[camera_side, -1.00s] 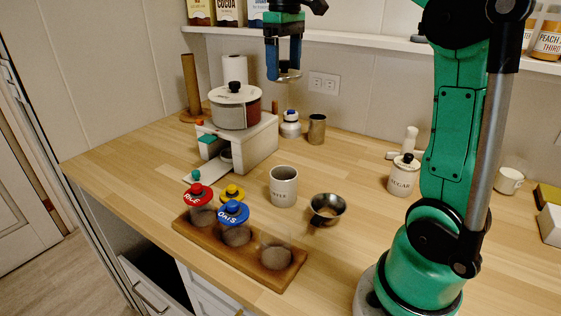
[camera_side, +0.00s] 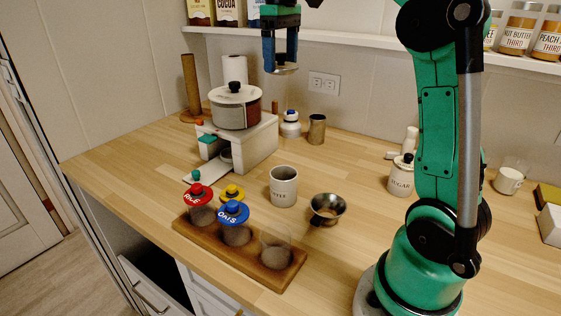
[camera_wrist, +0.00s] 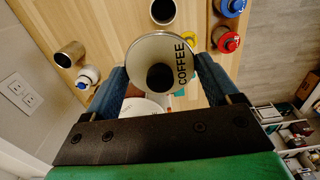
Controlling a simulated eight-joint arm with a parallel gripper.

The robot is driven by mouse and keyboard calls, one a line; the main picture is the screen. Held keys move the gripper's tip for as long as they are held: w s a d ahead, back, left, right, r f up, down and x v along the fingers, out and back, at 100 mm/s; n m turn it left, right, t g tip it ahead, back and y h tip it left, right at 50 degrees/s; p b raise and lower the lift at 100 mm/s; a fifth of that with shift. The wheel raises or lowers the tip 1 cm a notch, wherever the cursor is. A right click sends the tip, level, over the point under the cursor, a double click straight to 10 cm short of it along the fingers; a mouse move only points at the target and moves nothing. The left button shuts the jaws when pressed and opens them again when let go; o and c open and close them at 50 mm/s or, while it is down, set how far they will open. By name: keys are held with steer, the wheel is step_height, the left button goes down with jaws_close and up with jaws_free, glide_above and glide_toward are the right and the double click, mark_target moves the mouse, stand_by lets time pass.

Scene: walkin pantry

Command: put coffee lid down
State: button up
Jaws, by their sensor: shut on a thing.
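The coffee lid (camera_wrist: 178,47) is a pale disc with a dark round knob (camera_wrist: 160,77) and the word COFFEE on it. An open pale canister (camera_side: 284,188) with partly legible lettering stands on the counter below. Its dark mouth also shows at the top of the wrist view (camera_wrist: 163,11).
A white lidded pot (camera_side: 236,108) stands on a white stand (camera_side: 255,147). A wooden rack (camera_side: 287,275) holds jars with red and blue lids. A metal cup (camera_side: 317,129), metal bowl (camera_side: 327,209) and sugar canister (camera_side: 401,178) stand around.

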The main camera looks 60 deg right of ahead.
steer(key=w+d+f, duration=0.6)
steer(key=f, duration=0.3)
step_height(320, 180, down, 15)
steer(key=shift+w+r, duration=0.1)
steer(key=shift+r, duration=0.05)
steer(key=shift+f, duration=2.4)
steer(key=shift+f, duration=0.1)
steer(key=o, duration=1)
steer(key=shift+o, duration=0.2)
